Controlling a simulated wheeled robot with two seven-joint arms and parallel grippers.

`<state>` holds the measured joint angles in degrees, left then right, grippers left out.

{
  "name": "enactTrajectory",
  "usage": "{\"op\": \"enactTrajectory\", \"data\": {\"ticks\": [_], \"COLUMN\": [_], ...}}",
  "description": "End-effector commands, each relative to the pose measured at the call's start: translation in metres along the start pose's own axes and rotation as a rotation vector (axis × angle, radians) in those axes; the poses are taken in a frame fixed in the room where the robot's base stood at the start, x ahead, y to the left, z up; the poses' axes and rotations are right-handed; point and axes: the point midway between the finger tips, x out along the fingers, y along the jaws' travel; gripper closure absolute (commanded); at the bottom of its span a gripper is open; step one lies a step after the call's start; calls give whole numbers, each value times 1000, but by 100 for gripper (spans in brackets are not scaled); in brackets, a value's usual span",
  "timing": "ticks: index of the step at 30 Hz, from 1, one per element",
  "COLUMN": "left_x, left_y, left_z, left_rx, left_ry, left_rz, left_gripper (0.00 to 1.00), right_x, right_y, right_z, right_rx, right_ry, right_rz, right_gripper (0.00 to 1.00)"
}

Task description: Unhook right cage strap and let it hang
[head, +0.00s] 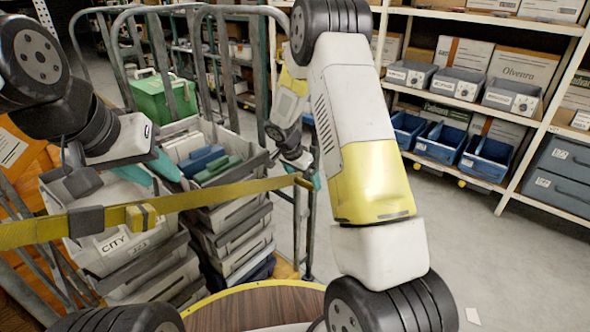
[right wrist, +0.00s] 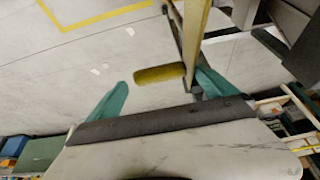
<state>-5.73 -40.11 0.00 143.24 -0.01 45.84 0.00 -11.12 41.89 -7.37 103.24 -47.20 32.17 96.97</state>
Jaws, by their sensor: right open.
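The yellow cage strap (head: 225,191) runs across the front of the cage in the head view, with a dark buckle (head: 86,221) at left. Its right end reaches the grey right cage post (head: 310,215); whether it is hooked there cannot be told. My right gripper (head: 306,172) is at that end, partly hidden by the strap. In the right wrist view its teal fingers are wide apart, with a short yellow piece (right wrist: 159,74), apparently the strap's end, between or beyond them. My left gripper (head: 149,169) appears open and empty above the crates, behind the strap.
The roll cage holds stacked grey crates (head: 235,222) with folders and a green box (head: 162,97). A round wooden top (head: 255,308) with a yellow rim is in front. Shelving (head: 540,128) with bins stands at right.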

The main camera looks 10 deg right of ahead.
Motion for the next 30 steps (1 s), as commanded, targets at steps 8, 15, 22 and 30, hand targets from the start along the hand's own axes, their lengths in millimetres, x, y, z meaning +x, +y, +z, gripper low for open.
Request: {"op": "enactTrajectory", "data": {"ticks": [8, 15, 22, 30], "left_x": [0, 0, 0, 0], "left_y": [0, 0, 0, 0], "left_z": [0, 0, 0, 0], "left_rx": [0, 0, 0, 0], "left_ry": [0, 0, 0, 0], "left_rz": [0, 0, 0, 0], "left_gripper": [64, 64, 64, 64], "right_x": [16, 16, 16, 18], "right_y": [0, 0, 1, 3], "right_z": [0, 0, 0, 1], "right_rx": [0, 1, 1, 0], "right_ry": [0, 0, -1, -3], "right_rz": [0, 0, 2, 7], "right_gripper": [4, 15, 61, 92]}}
